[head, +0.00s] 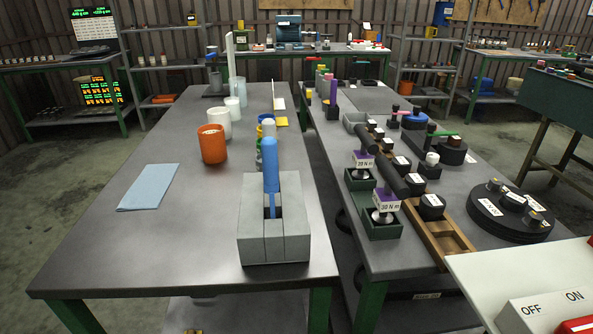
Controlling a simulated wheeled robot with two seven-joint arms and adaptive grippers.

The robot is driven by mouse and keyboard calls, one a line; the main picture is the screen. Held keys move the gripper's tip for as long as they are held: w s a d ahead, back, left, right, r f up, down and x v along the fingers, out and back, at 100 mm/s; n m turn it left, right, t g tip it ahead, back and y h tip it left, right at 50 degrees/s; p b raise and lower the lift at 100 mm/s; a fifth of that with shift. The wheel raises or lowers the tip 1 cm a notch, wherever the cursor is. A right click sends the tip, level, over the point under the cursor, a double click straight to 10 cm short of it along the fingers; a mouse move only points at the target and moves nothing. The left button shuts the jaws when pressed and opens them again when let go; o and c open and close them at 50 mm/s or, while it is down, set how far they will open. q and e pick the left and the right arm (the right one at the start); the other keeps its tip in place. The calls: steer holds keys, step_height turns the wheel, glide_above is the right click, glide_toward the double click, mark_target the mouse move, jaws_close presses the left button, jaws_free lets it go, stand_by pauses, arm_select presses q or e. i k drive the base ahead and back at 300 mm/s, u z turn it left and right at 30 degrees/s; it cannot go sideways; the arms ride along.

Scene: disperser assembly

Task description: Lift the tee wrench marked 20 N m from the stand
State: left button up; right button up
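Two tee wrenches with black crossbars stand upright in green stands on the right bench. The nearer wrench (396,178) has a purple and white tag (388,206) that seems to read 30 N m. Its base is in the nearer green stand (383,231). The farther wrench (363,136) has a similar tag (363,161), whose first digit is too small to read surely. It stands in the farther green stand (356,184). Neither of my grippers is in view.
A grey block (274,240) holding a blue-handled tool (270,165) stands on the left bench. A wooden tray (440,235) and black discs (509,215) lie right of the stands. An orange cup (212,145) and blue cloth (149,187) are left. A gap separates the benches.

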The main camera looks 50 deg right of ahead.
mark_target(362, 158)
steer(key=u, duration=0.2)
steer(key=i, duration=0.95)
steer(key=z, duration=2.1)
